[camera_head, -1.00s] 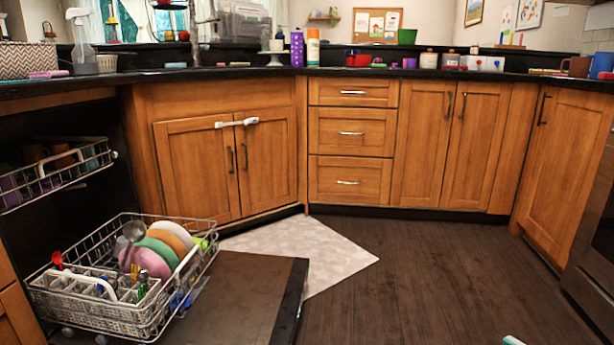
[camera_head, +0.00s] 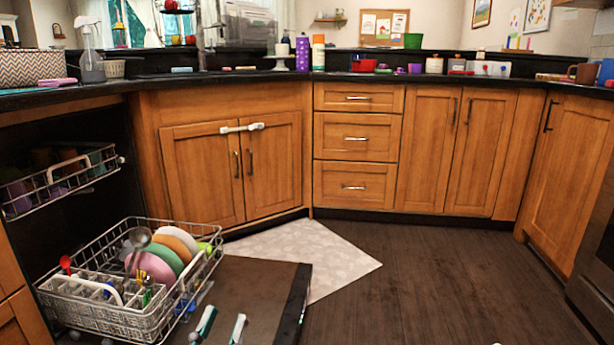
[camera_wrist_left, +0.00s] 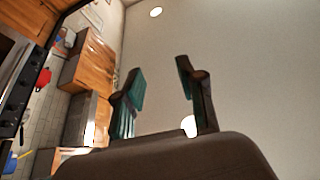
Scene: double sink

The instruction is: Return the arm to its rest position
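My left gripper (camera_head: 221,324) shows at the bottom edge of the head view, in front of the open dishwasher door. Its two teal and white fingers are apart with nothing between them. In the left wrist view the same gripper (camera_wrist_left: 160,88) is open and empty, with a plain pale surface behind its fingers. The left arm itself is below the picture and hidden.
A dishwasher stands open at left, its door (camera_head: 255,290) low over the floor. The lower rack (camera_head: 115,318) holds plates and utensils; the upper rack (camera_head: 62,180) is partly out. The dark floor (camera_head: 420,290) at right is clear. A counter (camera_head: 290,75) crosses behind.

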